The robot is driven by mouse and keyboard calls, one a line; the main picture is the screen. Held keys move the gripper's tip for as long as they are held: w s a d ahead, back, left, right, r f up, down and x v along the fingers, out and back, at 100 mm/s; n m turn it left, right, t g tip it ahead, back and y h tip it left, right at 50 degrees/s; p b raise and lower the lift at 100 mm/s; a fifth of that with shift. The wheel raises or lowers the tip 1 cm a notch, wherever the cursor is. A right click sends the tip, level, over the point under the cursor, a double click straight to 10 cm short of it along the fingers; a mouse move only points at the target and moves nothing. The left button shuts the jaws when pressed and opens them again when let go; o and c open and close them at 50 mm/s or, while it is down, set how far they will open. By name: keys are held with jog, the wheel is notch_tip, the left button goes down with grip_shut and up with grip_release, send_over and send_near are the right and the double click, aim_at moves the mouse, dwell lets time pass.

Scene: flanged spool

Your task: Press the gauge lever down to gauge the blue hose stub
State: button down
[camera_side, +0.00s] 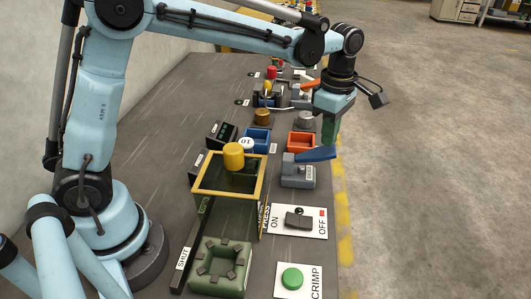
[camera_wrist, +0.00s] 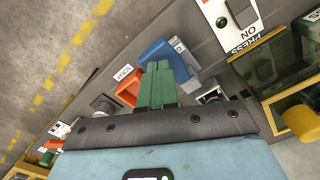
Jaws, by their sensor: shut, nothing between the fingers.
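The gauge (camera_side: 298,172) is a grey-blue block near the table's right edge. Its blue lever (camera_side: 316,155) lies across the top, its end toward the right edge. In the wrist view the blue lever (camera_wrist: 158,50) shows just beyond my fingertips. My gripper (camera_side: 329,140) points down with its green fingers together and empty, right over the lever's outer end. In the wrist view its fingers (camera_wrist: 157,72) overlap the lever's edge; I cannot tell if they touch it. I cannot make out the blue hose stub; the lever and my fingers hide part of the gauge.
An orange bin (camera_side: 301,141) and a blue bin (camera_side: 257,138) stand behind the gauge. The yellow-framed press box (camera_side: 228,196) with a yellow knob (camera_side: 233,155) is at left. An ON/OFF switch panel (camera_side: 298,221) and a green crimp button (camera_side: 292,278) lie in front.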

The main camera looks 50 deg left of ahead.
aim_at(327, 150)
jog(key=shift+f, duration=0.1)
dwell(0.3)
jog(key=shift+f, duration=2.7)
jog(key=shift+r, duration=4)
jog(key=shift+f, duration=1.75)
